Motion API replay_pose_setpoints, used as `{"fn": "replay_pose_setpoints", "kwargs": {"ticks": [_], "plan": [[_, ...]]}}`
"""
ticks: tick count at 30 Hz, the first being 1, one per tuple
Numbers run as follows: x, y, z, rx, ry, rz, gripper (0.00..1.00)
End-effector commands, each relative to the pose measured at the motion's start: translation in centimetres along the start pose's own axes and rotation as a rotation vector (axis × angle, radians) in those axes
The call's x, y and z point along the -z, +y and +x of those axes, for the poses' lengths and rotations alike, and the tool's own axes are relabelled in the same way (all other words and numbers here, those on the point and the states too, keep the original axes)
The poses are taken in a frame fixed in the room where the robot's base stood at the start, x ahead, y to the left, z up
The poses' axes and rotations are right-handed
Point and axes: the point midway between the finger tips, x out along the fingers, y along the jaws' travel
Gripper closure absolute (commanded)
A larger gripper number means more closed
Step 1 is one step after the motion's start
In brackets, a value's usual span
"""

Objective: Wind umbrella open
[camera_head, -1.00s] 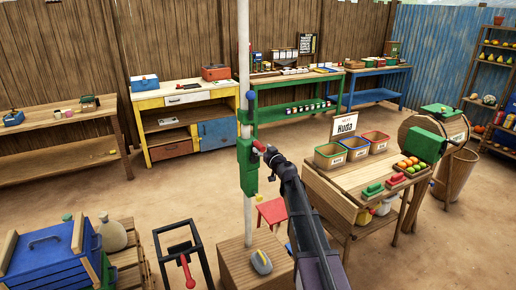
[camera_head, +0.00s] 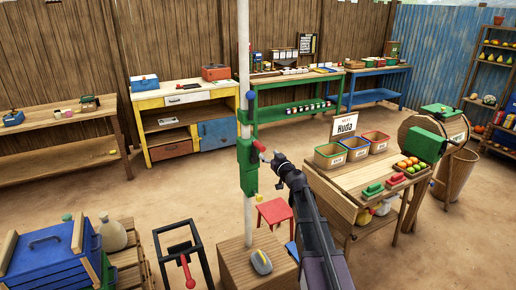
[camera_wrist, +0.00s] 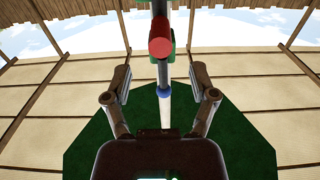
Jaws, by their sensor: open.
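A white pole (camera_head: 244,60) stands upright from a wooden box-like base (camera_head: 252,268). A green crank housing (camera_head: 248,165) is fixed on it, with a blue part above and a yellow part below. A red crank handle (camera_head: 259,146) sticks out to the right. My gripper (camera_head: 279,160) is just right of and below the handle, apart from it. In the wrist view my gripper (camera_wrist: 163,92) has its two fingers spread wide and empty; the red handle (camera_wrist: 160,48) is centred ahead, beyond the fingers. A large dark green sheet (camera_wrist: 245,140) shows there; whether it is the canopy, I cannot tell.
A wooden stall table (camera_head: 345,185) with coloured bins stands close right of my arm. A red stool (camera_head: 272,211) is behind my gripper. A black frame with a red handle (camera_head: 187,268) and blue crates (camera_head: 45,262) are at front left. Dirt floor is open behind.

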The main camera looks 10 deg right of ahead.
Motion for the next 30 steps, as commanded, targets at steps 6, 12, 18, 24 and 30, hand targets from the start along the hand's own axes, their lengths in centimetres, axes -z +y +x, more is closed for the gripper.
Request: {"fn": "replay_pose_setpoints", "kwargs": {"ticks": [6,12,18,24,30], "plan": [[0.0,0.0,-1.7,0.0,0.0,0.0,0.26],[0.0,0.0,-3.0,0.0,0.0,0.0,0.26],[0.0,0.0,-3.3,0.0,0.0,0.0,0.26],[0.0,0.0,-3.3,0.0,0.0,0.0,0.26],[-0.2,-0.6,-3.5,0.019,-0.01,0.002,0.26]]}}
